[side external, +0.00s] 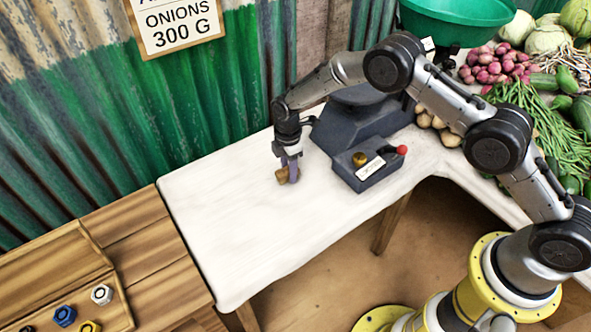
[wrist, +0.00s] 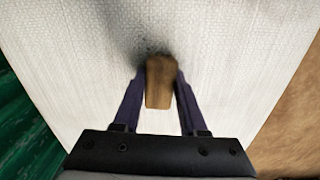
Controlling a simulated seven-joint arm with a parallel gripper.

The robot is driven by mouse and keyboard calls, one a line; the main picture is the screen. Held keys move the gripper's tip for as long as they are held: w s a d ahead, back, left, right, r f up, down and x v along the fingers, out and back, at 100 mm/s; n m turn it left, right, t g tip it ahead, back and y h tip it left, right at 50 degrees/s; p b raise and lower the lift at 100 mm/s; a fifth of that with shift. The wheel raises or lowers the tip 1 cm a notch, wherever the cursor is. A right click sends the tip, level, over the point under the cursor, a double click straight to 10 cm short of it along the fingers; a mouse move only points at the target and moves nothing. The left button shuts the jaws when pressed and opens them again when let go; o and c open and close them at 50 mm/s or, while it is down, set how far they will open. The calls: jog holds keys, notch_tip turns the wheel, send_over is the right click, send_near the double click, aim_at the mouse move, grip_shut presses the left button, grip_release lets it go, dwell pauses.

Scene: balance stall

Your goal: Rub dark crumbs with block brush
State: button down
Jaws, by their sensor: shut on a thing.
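My gripper (wrist: 158,98) is shut on the block brush (wrist: 160,84), a brown wooden block between the two purple fingers in the wrist view. In the side external view my gripper (side external: 289,172) holds the block brush (side external: 282,176) low over the white cloth-covered table; I cannot tell whether it touches the cloth. A dark smudge of crumbs (wrist: 150,46) shows just beyond the brush in the wrist view, partly hidden by it. The crumbs cannot be made out in the side external view.
The white table (side external: 225,215) is clear to the left of my gripper. A dark grey balance (side external: 362,140) with a red knob stands close on the right. A wooden bench (side external: 140,245) with several coloured nuts adjoins at left. Vegetables and a green basin (side external: 455,22) are at the back right.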

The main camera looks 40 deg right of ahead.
aim_at(309, 167)
jog(key=shift+d, duration=3.55)
jog(key=shift+a, duration=3.35)
jog(key=shift+a+r, duration=0.1)
jog(key=shift+a, duration=0.2)
jog(key=shift+d+r, duration=0.1)
jog(key=shift+r, duration=4.1)
jog(key=shift+w, duration=0.1)
